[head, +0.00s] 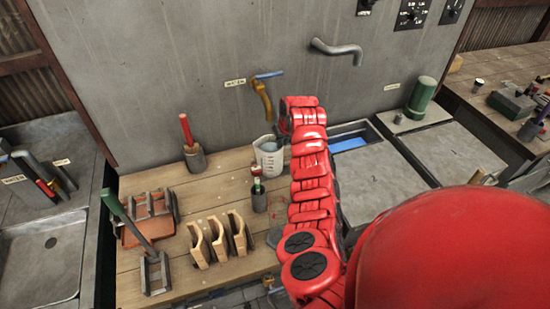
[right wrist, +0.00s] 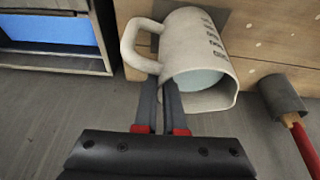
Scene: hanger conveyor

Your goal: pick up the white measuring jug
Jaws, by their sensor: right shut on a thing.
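The white measuring jug (head: 269,157) stands upright on the wooden bench top, below the brass tap. Dark markings show on its side. In the right wrist view the jug (right wrist: 205,62) appears tilted, with its open mouth and looped handle visible. My right gripper (head: 283,124) reaches over the bench beside the jug's top. In the right wrist view its two dark fingers (right wrist: 162,86) are shut on the jug near the rim on the handle side. The exact contact is partly hidden. My left gripper is not in view.
A small dark holder with a bottle-like item (head: 259,195) stands in front. Wooden racks (head: 220,240) and a green-handled tool (head: 125,215) are further left. The tap (head: 263,98) hangs above.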

